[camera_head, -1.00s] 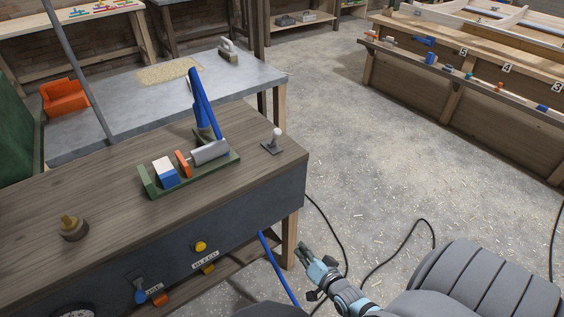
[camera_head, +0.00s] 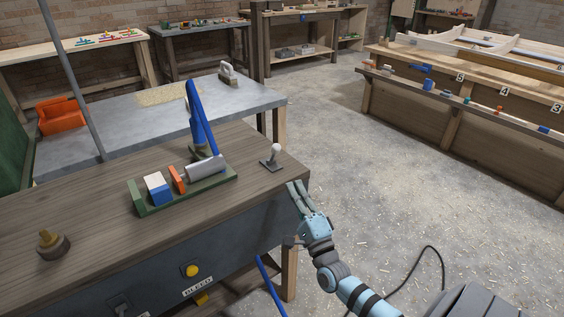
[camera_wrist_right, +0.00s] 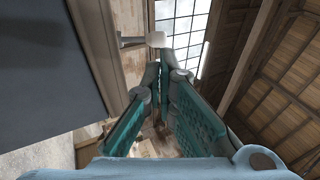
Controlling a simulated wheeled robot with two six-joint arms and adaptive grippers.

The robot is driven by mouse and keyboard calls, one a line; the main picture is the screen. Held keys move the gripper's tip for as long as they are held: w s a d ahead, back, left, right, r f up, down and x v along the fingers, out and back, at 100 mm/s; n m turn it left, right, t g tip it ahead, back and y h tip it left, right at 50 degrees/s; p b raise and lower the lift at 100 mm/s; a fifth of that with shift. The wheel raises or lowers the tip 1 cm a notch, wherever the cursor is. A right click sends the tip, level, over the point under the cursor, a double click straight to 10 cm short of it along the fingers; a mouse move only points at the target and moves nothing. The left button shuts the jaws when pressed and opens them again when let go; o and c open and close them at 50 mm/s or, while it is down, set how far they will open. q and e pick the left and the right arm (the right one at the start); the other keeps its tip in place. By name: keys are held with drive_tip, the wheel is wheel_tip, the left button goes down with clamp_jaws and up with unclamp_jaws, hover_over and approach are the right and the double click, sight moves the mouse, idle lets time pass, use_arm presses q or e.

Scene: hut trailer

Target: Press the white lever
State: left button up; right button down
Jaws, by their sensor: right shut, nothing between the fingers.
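The white lever (camera_head: 276,154) is a short stick with a white rounded knob on a dark square base plate. It stands near the right end of the wooden workbench top (camera_head: 95,200). My right gripper (camera_head: 297,188) is beside the bench's right corner, close to and below the lever, apart from it. Its fingers are together and hold nothing. In the right wrist view the lever's white knob (camera_wrist_right: 157,40) shows just beyond the fingertips (camera_wrist_right: 164,72). My left gripper is out of view.
The front panel has a yellow button (camera_head: 192,270). Open floor lies to the right.

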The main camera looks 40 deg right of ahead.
sight(278, 152)
drive_tip(key=b+x, duration=0.1)
drive_tip(key=x, duration=0.7)
drive_tip(key=shift+w, duration=0.2)
drive_tip(key=shift+w+d+r, duration=0.1)
drive_tip(key=shift+w+r, duration=0.1)
drive_tip(key=shift+w, duration=0.3)
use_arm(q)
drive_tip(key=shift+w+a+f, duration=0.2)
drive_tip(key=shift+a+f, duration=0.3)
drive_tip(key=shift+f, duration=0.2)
